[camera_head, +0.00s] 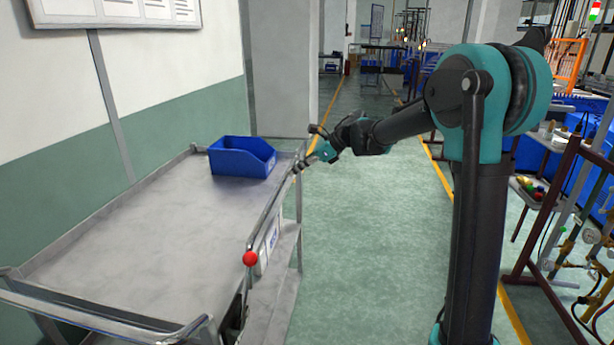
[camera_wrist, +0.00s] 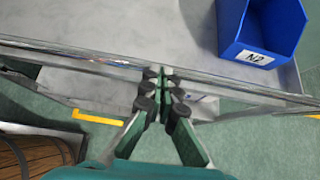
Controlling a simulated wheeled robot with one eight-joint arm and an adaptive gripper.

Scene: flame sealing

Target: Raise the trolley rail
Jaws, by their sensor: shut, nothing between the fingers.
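The grey metal trolley (camera_head: 140,225) stands on the left in the head view, with a flat top. Its metal rail (camera_head: 270,208) runs along the side facing the aisle, and a red ball knob (camera_head: 250,259) sits near its front end. My gripper (camera_head: 298,168) is at the far end of this rail. In the wrist view the rail (camera_wrist: 240,87) crosses the picture, and my gripper (camera_wrist: 164,80) is shut with its fingertips at the rail. Nothing shows held between the fingers. Whether they touch the rail I cannot tell.
A blue bin (camera_head: 240,157) sits on the trolley's far right corner; its N2 label shows in the wrist view (camera_wrist: 255,58). The wall is on the left. The green aisle floor (camera_head: 350,260) is clear. Racks with gauges (camera_head: 575,240) stand at the right.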

